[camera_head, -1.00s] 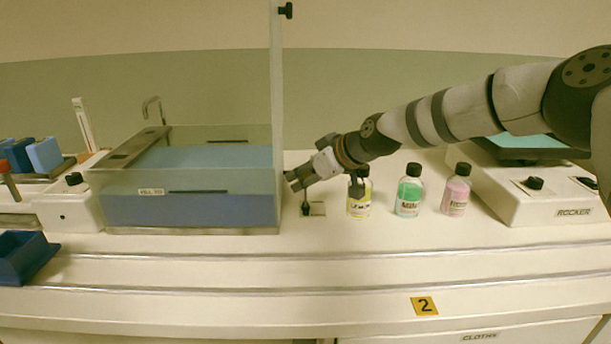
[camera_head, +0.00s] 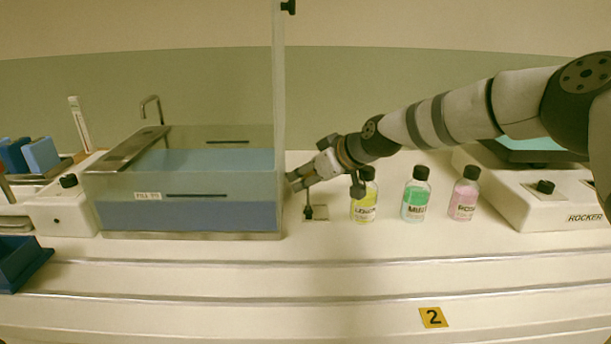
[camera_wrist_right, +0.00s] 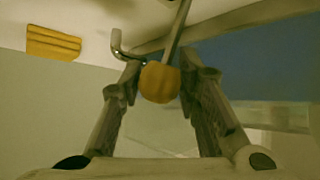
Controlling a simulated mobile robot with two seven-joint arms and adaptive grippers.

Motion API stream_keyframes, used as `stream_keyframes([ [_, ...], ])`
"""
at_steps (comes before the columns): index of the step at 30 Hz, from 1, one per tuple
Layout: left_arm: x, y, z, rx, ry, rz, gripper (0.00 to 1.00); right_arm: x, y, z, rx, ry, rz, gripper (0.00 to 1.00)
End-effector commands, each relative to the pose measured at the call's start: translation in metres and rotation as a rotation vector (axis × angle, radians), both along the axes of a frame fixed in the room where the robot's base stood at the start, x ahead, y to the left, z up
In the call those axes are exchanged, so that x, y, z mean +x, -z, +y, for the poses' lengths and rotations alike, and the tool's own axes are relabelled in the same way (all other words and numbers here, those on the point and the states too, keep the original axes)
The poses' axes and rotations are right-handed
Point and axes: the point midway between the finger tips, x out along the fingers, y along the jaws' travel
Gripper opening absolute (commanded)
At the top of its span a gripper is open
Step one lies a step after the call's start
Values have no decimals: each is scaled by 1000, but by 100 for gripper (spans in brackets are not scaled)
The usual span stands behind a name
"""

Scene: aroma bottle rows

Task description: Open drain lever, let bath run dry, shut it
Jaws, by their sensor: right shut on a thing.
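The clear bath (camera_head: 92,205) stands left of centre with blue water (camera_head: 190,216) in its lower part. The water's edge lies a little below the black mark line on the front wall. A small drain lever (camera_head: 309,206) stands on a base plate just right of the bath. My right gripper (camera_head: 294,183) reaches in from the right beside the bath's right wall. In the right wrist view its fingers (camera_wrist_right: 162,88) are closed around a yellow-orange knob (camera_wrist_right: 160,83) on a thin stem. The fingers partly hide the lever's top in the head view. My left gripper is out of view.
Yellow (camera_head: 364,205), green (camera_head: 415,200) and pink (camera_head: 464,200) bottles stand right of the lever, the yellow one close under my wrist. A rocker (camera_head: 540,205) stands at far right.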

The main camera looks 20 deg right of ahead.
Motion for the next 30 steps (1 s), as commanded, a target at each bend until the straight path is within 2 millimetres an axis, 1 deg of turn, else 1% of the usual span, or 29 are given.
stream_keyframes([
  [1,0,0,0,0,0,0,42,3,-2,-7,-7,12,-13,0],
  [4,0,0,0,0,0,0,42,3,-3,-7,-7,12,-13,0],
  [5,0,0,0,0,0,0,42,3,-2,-7,-7,12,-13,34],
  [6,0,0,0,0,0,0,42,3,-2,-7,-5,12,-13,44],
  [7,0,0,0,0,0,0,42,3,-2,-7,-5,12,-13,46],
  [14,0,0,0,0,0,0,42,2,-2,-4,-3,7,-6,46],
  [17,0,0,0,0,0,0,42,-4,-7,-7,-2,6,-7,46],
  [20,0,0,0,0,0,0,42,-19,-22,-15,0,7,-8,46],
  [24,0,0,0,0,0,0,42,-47,-46,-29,-1,7,-10,46],
  [27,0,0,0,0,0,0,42,-63,-61,-38,-1,9,-10,46],
  [30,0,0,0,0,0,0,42,-75,-70,-45,-2,9,-9,46],
])
